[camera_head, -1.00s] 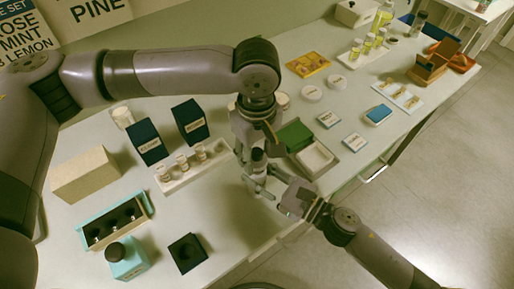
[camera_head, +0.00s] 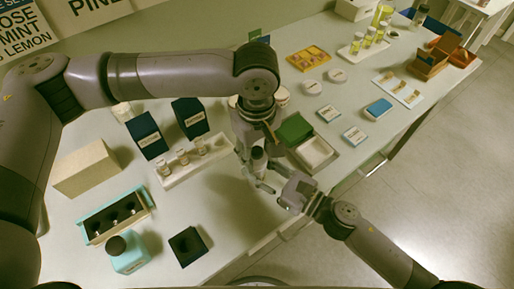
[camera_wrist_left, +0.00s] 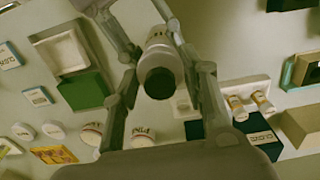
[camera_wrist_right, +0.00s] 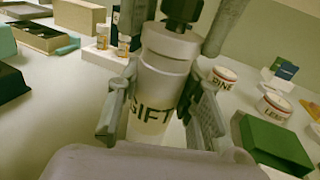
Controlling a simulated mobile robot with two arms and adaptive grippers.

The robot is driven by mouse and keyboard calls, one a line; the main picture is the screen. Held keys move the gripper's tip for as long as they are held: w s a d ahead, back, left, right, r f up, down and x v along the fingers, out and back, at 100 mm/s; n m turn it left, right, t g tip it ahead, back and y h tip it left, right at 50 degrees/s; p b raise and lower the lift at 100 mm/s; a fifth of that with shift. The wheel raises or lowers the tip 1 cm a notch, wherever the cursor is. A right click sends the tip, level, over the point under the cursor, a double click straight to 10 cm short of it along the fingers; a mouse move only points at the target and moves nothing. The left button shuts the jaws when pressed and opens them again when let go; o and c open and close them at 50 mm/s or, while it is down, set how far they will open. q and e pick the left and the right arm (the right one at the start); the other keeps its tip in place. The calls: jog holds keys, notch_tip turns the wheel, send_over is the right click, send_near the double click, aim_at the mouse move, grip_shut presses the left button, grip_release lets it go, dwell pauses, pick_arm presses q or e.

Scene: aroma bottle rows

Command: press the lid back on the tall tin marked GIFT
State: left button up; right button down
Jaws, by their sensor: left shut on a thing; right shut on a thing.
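The tall white tin marked GIFT (camera_wrist_right: 150,112) stands upright between the fingers of my right gripper (camera_wrist_right: 162,105), which is shut on its body. The white lid (camera_wrist_right: 172,42), with a dark knob (camera_wrist_right: 182,12), is at the top of the tin. My left gripper (camera_wrist_left: 166,66) is shut on the lid from above, one finger on each side. I cannot tell whether the lid is fully seated. In the head view my left gripper (camera_head: 258,168) partly hides the tin; my right gripper (camera_head: 280,189) comes from the right.
A white rack with small bottles (camera_head: 164,179) stands left of the tin. Round tins marked PINE (camera_wrist_right: 224,76) and another (camera_wrist_right: 272,106) stand behind.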

pick_arm(q)
jog(key=shift+f, duration=0.65)
dwell(0.3)
jog(key=o, duration=0.9)
jog(key=shift+r, duration=0.1)
notch_tip(320, 180, up, 12)
jog(key=shift+f, duration=0.1)
pick_arm(e)
jog(key=c, duration=1)
grip_release()
jog(key=shift+c, duration=0.2)
